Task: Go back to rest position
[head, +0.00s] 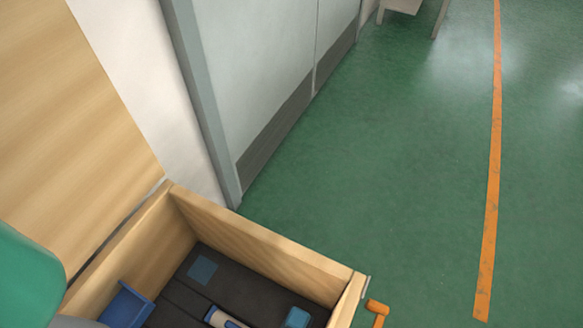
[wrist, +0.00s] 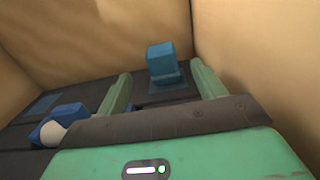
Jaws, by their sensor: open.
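My gripper (wrist: 161,70) shows in the wrist view with its two green fingers apart. Nothing is held between them. Beyond the fingers, a blue block (wrist: 161,58) stands on a blue pad inside a wooden box, apart from both fingers. In the head view the gripper is not seen; a green rounded part of my arm shows at the left edge. The wooden box (head: 265,240) is at the bottom, with a dark floor.
On the box floor lie a blue square pad (head: 202,269), a blue and white object (head: 222,318) and a blue container (head: 127,306). A wooden panel (head: 70,100) rises at the left. An orange handle-like part (head: 377,309) sits outside the box.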

